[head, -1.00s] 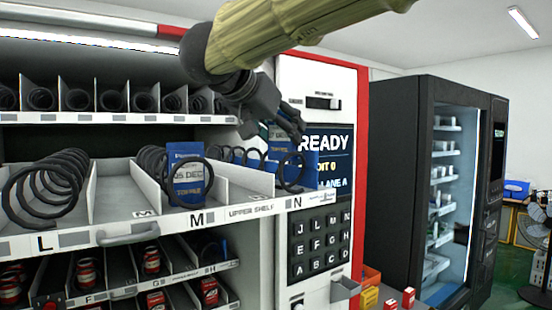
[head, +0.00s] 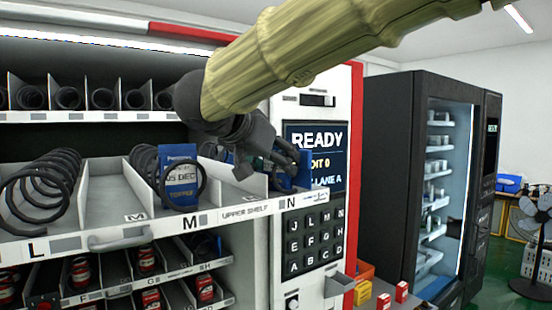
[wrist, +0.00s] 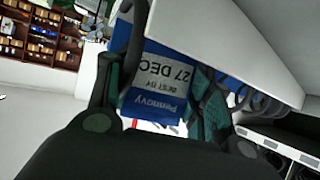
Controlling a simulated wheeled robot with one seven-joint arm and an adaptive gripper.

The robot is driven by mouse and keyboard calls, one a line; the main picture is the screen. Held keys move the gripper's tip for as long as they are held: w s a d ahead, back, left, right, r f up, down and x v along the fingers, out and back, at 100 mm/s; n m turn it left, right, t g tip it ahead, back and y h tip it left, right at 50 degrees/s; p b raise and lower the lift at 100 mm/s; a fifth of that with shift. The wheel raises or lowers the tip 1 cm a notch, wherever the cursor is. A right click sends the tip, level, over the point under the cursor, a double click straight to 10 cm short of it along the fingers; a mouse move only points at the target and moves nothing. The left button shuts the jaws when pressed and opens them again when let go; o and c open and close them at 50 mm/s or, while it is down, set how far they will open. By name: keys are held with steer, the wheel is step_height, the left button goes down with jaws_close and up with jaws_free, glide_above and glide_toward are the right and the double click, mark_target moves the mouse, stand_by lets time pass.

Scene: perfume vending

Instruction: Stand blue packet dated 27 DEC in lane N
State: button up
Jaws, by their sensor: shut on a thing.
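The blue packet (wrist: 158,88) shows its white label reading 27 DEC in the wrist view, tilted in that picture. My gripper (wrist: 155,105) is shut on it, one green-padded finger on each side. In the head view my gripper (head: 290,160) is over the front end of lane N (head: 258,182), at the right of the pulled-out upper shelf. Part of the blue packet (head: 303,172) shows below the fingers there, by the front coil of that lane. The packet's lower edge is hidden, so I cannot tell whether it touches the lane floor.
Another blue packet (head: 180,184), dated 05 DEC, stands in the coil of lane M. Lane L's coil (head: 40,185) is at the left. A white divider (head: 225,178) runs left of lane N. The keypad panel (head: 316,240) stands close behind on the right.

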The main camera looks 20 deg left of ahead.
steer(key=o, duration=1.2)
steer(key=shift+w, duration=0.1)
steer(key=shift+o, duration=0.2)
steer(key=shift+a+r, duration=0.1)
steer(key=shift+r, duration=0.05)
steer(key=b+v, duration=0.4)
steer(key=v, duration=0.8)
